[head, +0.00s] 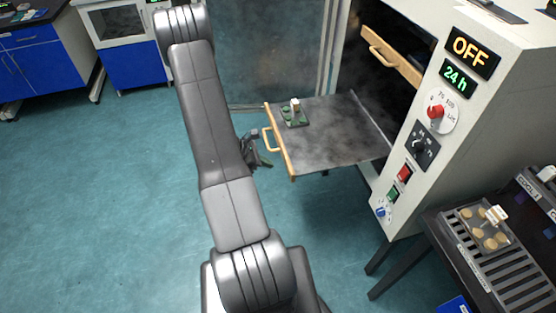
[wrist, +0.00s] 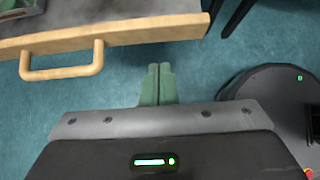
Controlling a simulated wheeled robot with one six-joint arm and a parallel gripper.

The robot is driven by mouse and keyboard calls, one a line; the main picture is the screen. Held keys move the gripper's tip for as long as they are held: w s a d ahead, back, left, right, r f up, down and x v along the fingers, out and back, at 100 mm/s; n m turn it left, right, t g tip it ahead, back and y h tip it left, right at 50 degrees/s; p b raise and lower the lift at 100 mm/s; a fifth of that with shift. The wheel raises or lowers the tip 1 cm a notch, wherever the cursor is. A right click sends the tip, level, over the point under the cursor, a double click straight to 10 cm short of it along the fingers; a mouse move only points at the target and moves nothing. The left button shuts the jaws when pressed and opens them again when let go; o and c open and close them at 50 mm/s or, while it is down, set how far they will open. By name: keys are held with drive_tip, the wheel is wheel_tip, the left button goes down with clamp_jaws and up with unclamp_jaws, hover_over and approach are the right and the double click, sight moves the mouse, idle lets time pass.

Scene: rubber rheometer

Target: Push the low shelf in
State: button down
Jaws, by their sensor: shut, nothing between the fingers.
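The low shelf (head: 340,135) is a dark flat plate pulled out of the white oven-like machine in the head view. Its wooden front edge (head: 280,150) carries a wooden handle (head: 268,139). In the wrist view the front edge (wrist: 150,32) and handle (wrist: 62,60) show at the upper left. My gripper (head: 262,160) is just left of the shelf front, partly hidden behind my arm. In the wrist view its green fingers (wrist: 157,84) are together and empty, right of the handle and apart from the edge.
A small green tray (head: 294,116) with a white-topped item stands on the low shelf. The upper shelf's wooden front and handle (head: 390,57) show above it. The machine's panel (head: 440,110) reads OFF and 24 h. A dark table (head: 490,250) with a tray stands right. Floor at left is clear.

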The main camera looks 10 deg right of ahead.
sight(286, 164)
drive_tip(key=shift+w+d+f+p, duration=0.15)
drive_tip(key=shift+d+p, duration=0.2)
drive_tip(key=shift+d, duration=1.8)
drive_tip(key=shift+d, duration=0.15)
